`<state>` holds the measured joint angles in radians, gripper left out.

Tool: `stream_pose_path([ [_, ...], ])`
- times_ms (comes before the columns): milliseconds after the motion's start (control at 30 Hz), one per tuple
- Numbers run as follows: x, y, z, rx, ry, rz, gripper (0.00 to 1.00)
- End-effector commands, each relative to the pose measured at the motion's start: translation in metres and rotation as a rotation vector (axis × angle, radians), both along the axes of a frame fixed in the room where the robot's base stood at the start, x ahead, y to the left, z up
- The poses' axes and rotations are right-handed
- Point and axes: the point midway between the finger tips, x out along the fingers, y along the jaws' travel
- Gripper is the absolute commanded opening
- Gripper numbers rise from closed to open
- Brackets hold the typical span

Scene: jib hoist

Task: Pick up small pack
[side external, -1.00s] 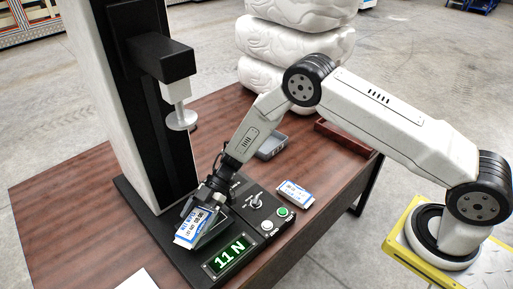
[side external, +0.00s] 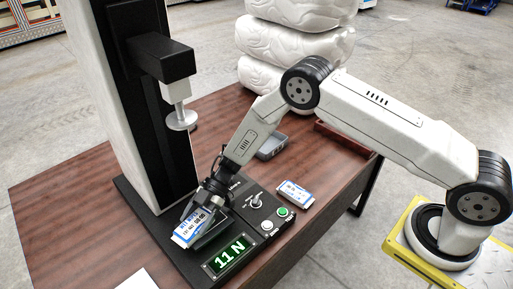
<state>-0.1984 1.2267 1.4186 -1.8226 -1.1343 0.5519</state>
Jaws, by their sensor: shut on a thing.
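A small white and blue pack (side external: 192,228) with printed text is at my gripper (side external: 196,212), over the dark base of the test machine. My gripper is shut on this pack, and the fingers partly hide it. I cannot tell whether the pack touches the surface below. A second white and blue pack (side external: 294,193) lies on the table to the right of the control panel, apart from my gripper.
The test machine's column (side external: 140,100) stands at the left, with a round press plate (side external: 182,119) above the base. A green display (side external: 230,255) reads 11 N. Knobs and buttons (side external: 267,225) sit beside it. White stacked bags (side external: 295,45) stand behind. The wooden table's left part is clear.

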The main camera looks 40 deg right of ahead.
Motion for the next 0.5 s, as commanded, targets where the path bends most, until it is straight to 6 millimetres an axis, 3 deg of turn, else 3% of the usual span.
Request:
stream_pose_path([
  [267,0.000,0.000,0.003,0.000,0.000,0.000,0.12],
  [500,0.001,0.000,0.017,0.000,0.000,0.000,0.12],
])
